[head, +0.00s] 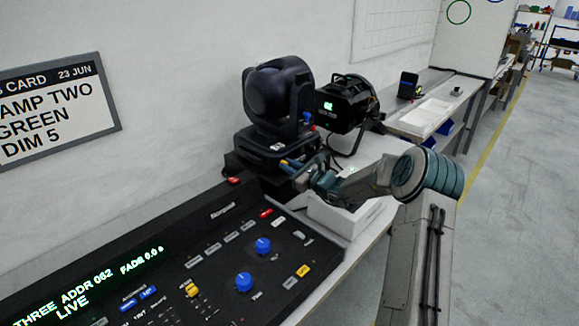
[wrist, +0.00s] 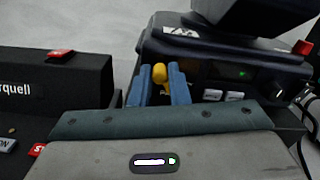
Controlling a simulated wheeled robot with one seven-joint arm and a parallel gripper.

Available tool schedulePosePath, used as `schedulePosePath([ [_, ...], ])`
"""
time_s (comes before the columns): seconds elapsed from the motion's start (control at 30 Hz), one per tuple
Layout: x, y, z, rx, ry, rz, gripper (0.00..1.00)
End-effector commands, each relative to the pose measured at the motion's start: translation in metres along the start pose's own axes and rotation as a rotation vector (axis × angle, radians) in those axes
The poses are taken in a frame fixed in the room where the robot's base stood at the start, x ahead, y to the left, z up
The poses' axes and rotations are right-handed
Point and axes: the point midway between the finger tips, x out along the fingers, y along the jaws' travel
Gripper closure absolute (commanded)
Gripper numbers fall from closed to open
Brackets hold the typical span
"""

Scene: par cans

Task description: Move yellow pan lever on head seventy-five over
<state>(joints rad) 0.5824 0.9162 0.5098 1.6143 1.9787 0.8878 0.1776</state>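The yellow pan lever (wrist: 159,73) shows in the wrist view as a rounded knob on the front of the dark base of a moving-head light (head: 276,95). My gripper (wrist: 161,82) has its two blue fingers on either side of this knob. The gap is about as wide as the knob, and I cannot tell whether the fingers press on it. In the head view my gripper (head: 291,166) reaches the front of the light's base, and the lever is hard to make out there. I cannot read the number seventy-five on the light.
A lighting console (head: 215,255) with blue knobs lies in front. A black par can (head: 346,104) stands right of the moving head. A red knob (wrist: 303,47) sits at the base's right. A white tray (head: 425,118) lies farther along the bench. The floor at right is clear.

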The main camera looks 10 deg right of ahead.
Motion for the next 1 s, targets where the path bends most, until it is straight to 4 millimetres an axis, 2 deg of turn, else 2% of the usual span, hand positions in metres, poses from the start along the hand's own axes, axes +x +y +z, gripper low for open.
schedulePosePath([
  [0.47, 0.0, -0.003, 0.002, 0.073, 0.0, 0.0, 1.0],
  [1.0, -0.001, -0.019, 0.003, 0.529, 0.0, -0.001, 1.0],
])
